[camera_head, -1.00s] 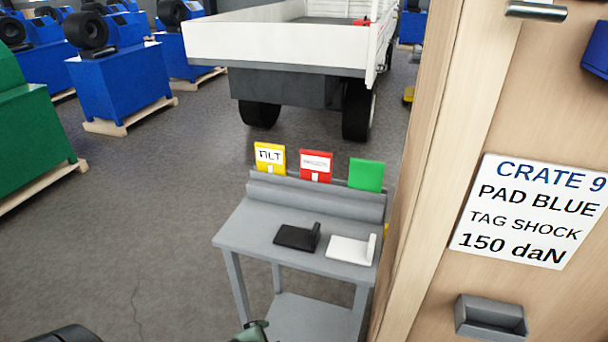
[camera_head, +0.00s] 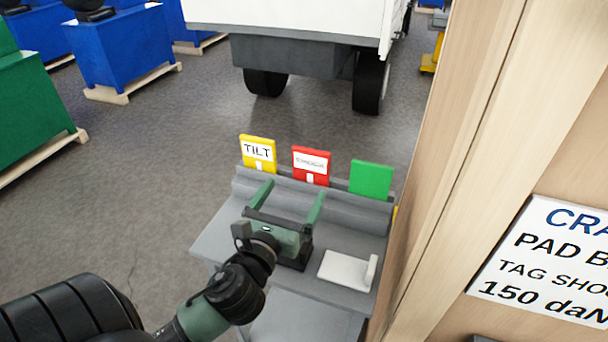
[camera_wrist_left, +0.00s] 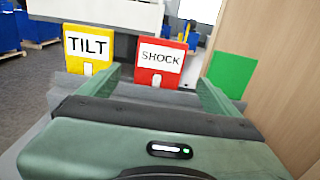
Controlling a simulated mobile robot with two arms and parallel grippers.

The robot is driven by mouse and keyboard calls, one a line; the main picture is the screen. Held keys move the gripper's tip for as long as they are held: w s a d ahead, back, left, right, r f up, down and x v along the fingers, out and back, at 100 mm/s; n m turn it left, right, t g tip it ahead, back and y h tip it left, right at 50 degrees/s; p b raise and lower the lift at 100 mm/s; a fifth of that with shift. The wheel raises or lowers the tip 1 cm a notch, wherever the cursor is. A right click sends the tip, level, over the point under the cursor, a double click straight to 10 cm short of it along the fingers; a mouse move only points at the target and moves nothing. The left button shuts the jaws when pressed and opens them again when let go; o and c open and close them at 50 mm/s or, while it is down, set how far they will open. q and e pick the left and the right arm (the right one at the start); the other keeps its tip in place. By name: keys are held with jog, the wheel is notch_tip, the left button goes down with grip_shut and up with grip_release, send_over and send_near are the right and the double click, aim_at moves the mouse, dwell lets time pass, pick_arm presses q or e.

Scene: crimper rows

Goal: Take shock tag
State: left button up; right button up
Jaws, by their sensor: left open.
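The red shock tag (camera_head: 311,166) stands upright in the grey rack at the back of the small table, between a yellow TILT tag (camera_head: 258,153) and a plain green tag (camera_head: 371,178). In the left wrist view the red tag (camera_wrist_left: 161,62) reads SHOCK and lies ahead, between the lines of my fingers. My left gripper (camera_head: 291,190) is open and empty over the table, its fingers pointing at the rack, short of the tags. My right gripper is not in view.
A white L-shaped piece (camera_head: 347,270) lies on the grey table (camera_head: 215,243); a dark piece (camera_head: 297,262) is mostly hidden under my gripper. A wooden crate (camera_head: 450,180) with a label (camera_head: 550,262) rises close on the right. A white trailer (camera_head: 300,20) stands behind.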

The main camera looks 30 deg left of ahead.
aim_at(310, 162)
pick_arm(q)
jog(key=x, duration=0.5)
jog(key=r+p+x, duration=0.1)
jog(key=x, duration=0.1)
jog(key=shift+w+r, duration=0.1)
jog(key=shift+w, duration=0.05)
jog(key=shift+x, duration=0.8)
jog(key=shift+w+a+p, duration=0.1)
jog(key=shift+w+p, duration=0.2)
jog(key=shift+w, duration=0.35)
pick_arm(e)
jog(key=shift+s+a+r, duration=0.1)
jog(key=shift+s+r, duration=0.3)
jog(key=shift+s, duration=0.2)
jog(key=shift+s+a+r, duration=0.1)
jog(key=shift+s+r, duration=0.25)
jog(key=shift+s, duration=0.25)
